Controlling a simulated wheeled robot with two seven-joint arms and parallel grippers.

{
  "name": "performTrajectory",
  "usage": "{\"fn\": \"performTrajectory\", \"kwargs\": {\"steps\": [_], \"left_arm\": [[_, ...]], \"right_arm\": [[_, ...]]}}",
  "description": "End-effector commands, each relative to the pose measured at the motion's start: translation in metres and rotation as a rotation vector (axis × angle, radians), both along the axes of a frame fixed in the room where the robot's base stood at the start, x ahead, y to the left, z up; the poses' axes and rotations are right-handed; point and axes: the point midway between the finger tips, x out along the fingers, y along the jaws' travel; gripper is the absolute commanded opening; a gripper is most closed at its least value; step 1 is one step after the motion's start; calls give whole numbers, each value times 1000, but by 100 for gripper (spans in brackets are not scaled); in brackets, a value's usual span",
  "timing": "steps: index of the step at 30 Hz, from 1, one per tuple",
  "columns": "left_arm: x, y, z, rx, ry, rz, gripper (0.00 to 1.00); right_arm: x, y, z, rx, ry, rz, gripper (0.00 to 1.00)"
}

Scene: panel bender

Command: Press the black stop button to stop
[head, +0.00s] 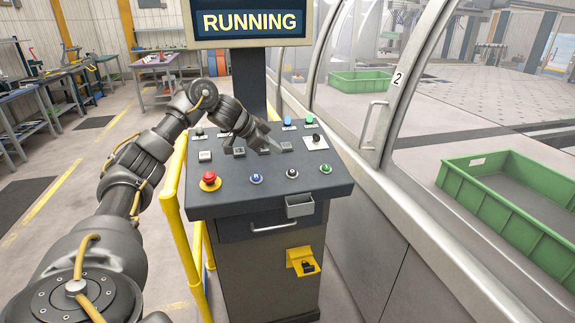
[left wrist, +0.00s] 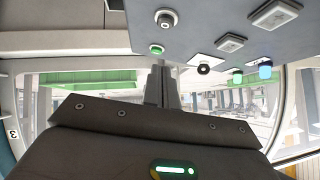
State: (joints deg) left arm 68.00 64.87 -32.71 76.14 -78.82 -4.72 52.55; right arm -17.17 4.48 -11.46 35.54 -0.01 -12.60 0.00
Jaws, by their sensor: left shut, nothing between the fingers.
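The control panel (head: 270,201) stands ahead in the head view. On its front row are a red mushroom button (head: 209,180), a blue button (head: 256,178), a black button (head: 292,173) and a green button (head: 325,168). The black button (left wrist: 166,18) and green button (left wrist: 156,48) also show in the left wrist view. My left gripper (head: 268,142) is shut and empty over the back part of the panel, behind the black button and apart from it. Its shut fingers (left wrist: 158,85) show in the left wrist view. My right gripper is not in view.
A screen (head: 250,22) reading RUNNING stands above the panel. A selector knob (head: 316,138), blue and green lamps (head: 309,118) and square switches sit behind the front row. A yellow rail (head: 170,190) is left of the panel; the glazed machine wall (head: 400,100) is right.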

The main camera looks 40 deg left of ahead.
Motion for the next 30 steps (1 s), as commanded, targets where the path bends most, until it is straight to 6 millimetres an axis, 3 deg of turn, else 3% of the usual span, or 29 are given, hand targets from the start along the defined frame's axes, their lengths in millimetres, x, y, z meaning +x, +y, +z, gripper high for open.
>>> {"fn": "performTrajectory", "kwargs": {"steps": [10, 19, 30], "left_arm": [[47, -20, -48, -1, 4, 1, 0], [50, -12, -81, 1, 2, 0, 0], [51, -11, -86, 1, 0, 1, 0]], "right_arm": [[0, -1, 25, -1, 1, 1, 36], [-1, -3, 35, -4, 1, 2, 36], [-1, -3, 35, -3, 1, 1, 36]]}}
